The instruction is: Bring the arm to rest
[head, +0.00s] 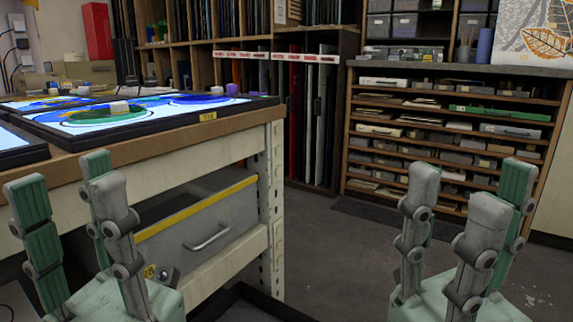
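My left gripper (75,190) is at the lower left, in front of the workbench's side. Its jointed green-grey fingers point up and stand apart, with nothing between them. My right gripper (462,200) is at the lower right, over the grey floor and in front of the shelving. Its fingers also point up, spread and empty. Both palms are partly cut off by the bottom edge of the picture.
A workbench (200,140) on the left bears a lit panel (150,112) with coloured glass pieces. Below it is a drawer (200,225) with a yellow edge. A shelf rack (450,150) stands at the back.

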